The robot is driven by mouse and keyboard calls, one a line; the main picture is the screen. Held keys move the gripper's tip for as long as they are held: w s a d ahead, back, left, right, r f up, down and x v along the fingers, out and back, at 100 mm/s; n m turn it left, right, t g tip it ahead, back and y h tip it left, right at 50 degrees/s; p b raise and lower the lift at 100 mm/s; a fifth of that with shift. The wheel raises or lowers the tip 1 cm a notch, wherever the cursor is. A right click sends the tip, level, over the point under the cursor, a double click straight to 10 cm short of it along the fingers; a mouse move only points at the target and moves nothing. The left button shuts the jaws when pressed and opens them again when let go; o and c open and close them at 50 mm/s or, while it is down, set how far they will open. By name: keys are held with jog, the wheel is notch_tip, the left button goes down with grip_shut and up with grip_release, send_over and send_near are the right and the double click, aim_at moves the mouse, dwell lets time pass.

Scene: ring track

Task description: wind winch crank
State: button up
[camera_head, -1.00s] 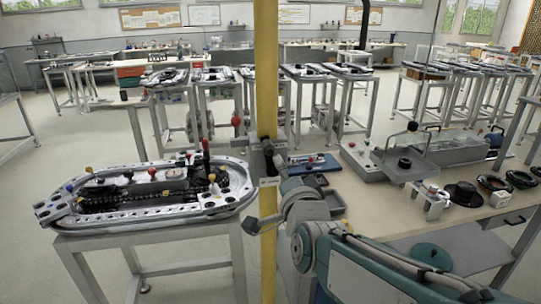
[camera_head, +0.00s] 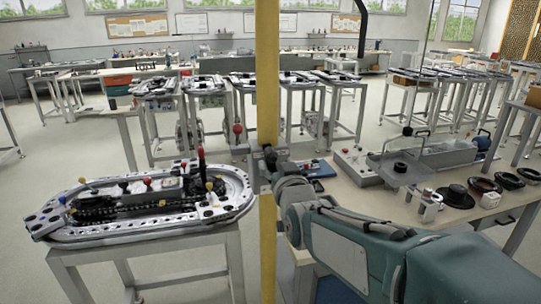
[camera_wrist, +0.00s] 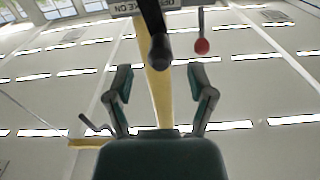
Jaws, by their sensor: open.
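A yellow post (camera_head: 267,80) stands upright in the middle of the head view. A red ball knob (camera_head: 237,129) sticks out to its left; it also shows in the wrist view (camera_wrist: 201,46). A black rounded grip (camera_wrist: 158,50), apparently the winch crank's handle, points toward the wrist camera, in front of the post. My gripper (camera_wrist: 160,68) is open, one finger on each side of the grip's line, with the grip's end just beyond the fingertips. No contact is visible. In the head view my gripper (camera_head: 266,164) is beside the post, and the winch is mostly hidden.
An oval track table (camera_head: 240,196) stands close on the left. A bench (camera_head: 355,190) with a clear-covered device (camera_head: 440,150) and several dark rings lies on the right. A label plate (camera_wrist: 165,5) shows behind the grip. Open floor lies farther back.

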aim_at(272, 162)
jog(key=x, duration=0.4)
jog(key=shift+w+a, duration=0.1)
jog(key=shift+a, duration=0.1)
jog(key=shift+w+d, duration=0.1)
jog(key=shift+w, duration=0.5)
grip_shut()
